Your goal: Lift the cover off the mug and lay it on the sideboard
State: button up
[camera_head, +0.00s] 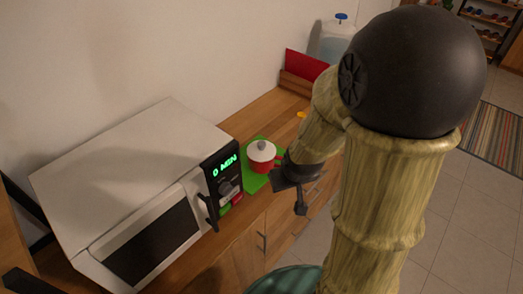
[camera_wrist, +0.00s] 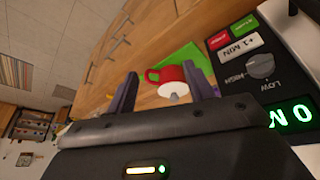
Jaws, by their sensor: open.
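A red mug (camera_head: 262,168) stands upright on a green mat (camera_head: 251,183) on the wooden sideboard (camera_head: 258,113). A white cover (camera_head: 257,151) with a grey knob sits on top of it. In the wrist view the mug (camera_wrist: 171,73) and the pale cover (camera_wrist: 173,90) show between my two fingers. My gripper (camera_head: 291,186) is to the right of the mug in the head view, apart from the cover. In the wrist view my gripper (camera_wrist: 161,72) is open and empty. My arm hides part of the sideboard's right side.
A white microwave (camera_head: 130,165) stands close to the left of the mug, its lit panel nearest. A red item (camera_head: 305,65) and a clear container with a blue cap (camera_head: 338,42) stand at the back. Bare sideboard lies behind the mug.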

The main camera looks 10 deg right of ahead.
jog(key=w+d+f+n+t+y, duration=0.1)
jog(key=w+f+t+y, duration=0.3)
jog(key=t, duration=0.9)
jog(key=w+d+f, duration=0.1)
jog(key=w+f, duration=0.2)
jog(key=f, duration=0.1)
jog(key=shift+w+d+f+n, duration=0.15)
jog(key=shift+w+f+n, duration=0.15)
jog(key=shift+w, duration=0.1)
jog(key=shift+w+b, duration=0.15)
jog(key=shift+b, duration=0.15)
jog(key=b+x, duration=0.4)
jog(key=b, duration=0.4)
jog(key=shift+w+f, duration=0.15)
jog(key=shift+w, duration=0.1)
jog(key=shift+b, duration=0.45)
